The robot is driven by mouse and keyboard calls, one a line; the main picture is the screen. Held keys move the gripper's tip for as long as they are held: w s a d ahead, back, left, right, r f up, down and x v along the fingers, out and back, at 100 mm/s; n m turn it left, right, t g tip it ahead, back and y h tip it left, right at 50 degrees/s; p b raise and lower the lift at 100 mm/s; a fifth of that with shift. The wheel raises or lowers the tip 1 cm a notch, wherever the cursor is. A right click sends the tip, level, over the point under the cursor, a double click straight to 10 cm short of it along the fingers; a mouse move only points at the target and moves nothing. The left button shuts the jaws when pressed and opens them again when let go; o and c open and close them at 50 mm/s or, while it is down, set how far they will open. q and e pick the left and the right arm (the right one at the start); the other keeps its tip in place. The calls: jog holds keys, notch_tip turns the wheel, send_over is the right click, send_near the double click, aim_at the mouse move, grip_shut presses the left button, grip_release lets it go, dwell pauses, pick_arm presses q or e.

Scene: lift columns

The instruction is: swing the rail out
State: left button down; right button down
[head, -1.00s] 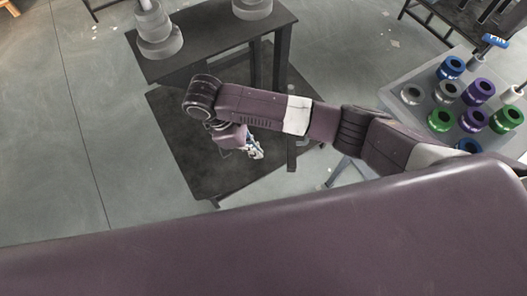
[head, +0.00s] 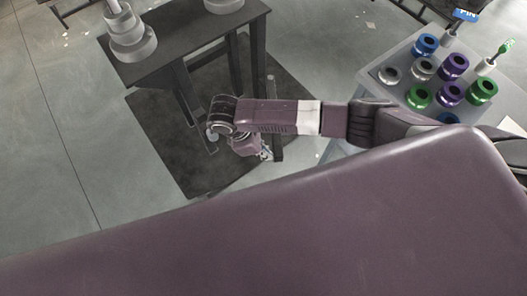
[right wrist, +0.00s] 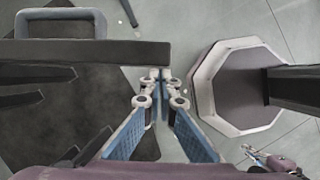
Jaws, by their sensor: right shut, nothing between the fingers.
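My right gripper (head: 266,153) hangs at the end of my bent right arm, beside the dark table (head: 150,70). In the right wrist view the gripper (right wrist: 155,75) is shut and empty, its blue-padded fingers meeting at the tips. A dark bar (right wrist: 120,52) with a grey U-shaped handle (right wrist: 60,14) lies at the upper left there; it may be the rail, but I cannot tell for sure. The fingertips appear just below its right end; contact cannot be made out.
Pale round columns (head: 130,40) stand on the dark table, over a dark mat (head: 160,150). A pale octagonal rim (right wrist: 208,75) lies right of the fingers.

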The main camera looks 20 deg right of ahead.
jog(key=shift+d, duration=0.1)
jog(key=s+d+n+t+p, duration=0.2)
jog(key=d+n+p, duration=0.3)
jog(key=d+p, duration=0.4)
jog(key=d, duration=0.3)
jog(key=shift+d, duration=0.4)
